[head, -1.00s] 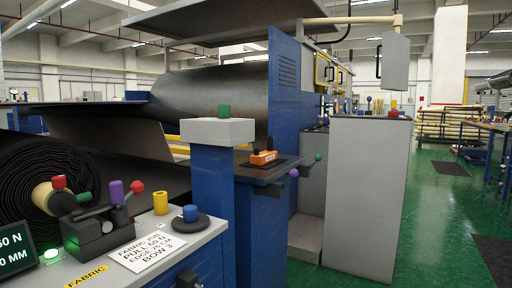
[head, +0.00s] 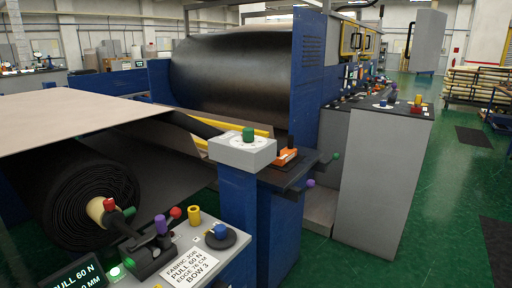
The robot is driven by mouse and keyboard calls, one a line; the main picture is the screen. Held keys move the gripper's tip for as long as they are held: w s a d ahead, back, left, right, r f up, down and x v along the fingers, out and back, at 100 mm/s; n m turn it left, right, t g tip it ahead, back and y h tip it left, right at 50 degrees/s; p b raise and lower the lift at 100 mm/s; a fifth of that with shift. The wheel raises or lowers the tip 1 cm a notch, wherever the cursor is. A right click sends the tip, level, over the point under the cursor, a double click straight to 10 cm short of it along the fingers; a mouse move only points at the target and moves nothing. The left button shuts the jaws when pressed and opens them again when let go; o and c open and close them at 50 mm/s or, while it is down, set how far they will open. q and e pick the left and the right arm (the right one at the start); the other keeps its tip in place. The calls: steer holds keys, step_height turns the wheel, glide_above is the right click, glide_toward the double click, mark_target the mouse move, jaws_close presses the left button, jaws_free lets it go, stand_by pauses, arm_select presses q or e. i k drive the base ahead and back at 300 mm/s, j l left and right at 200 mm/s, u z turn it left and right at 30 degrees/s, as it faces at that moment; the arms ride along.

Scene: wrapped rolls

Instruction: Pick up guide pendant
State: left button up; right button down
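A small orange box-like item (head: 287,157), likely the guide pendant, rests on a dark shelf (head: 318,158) near the middle of the head view. The shelf sticks out from the blue machine frame, and a purple and a green knob show at its edge. A grey box with a green button (head: 235,152) on a blue post stands just left of the item and is close to it in the picture. Neither of my grippers is in view.
A console (head: 228,262) with levers, coloured knobs and a label card stands in front. A black fabric roll (head: 75,205) lies at left. A large black drum (head: 230,80) is behind. A grey cabinet (head: 375,180) stands right of the shelf. The green floor (head: 450,190) further right is mostly open.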

mark_target(288, 153)
steer(key=i+l+u, duration=0.15)
steer(key=u, duration=0.2)
steer(key=i+l+u, duration=0.1)
steer(key=u, duration=0.25)
steer(key=i+l+u, duration=0.1)
steer(key=l+u, duration=0.25)
steer(key=i+l+u, duration=0.2)
steer(key=l, duration=0.4)
steer(key=i+l+u, duration=0.15)
steer(key=l, duration=0.5)
steer(key=i+l+u, duration=0.2)
steer(key=l, duration=0.45)
steer(key=l+u, duration=0.2)
steer(key=l, duration=0.5)
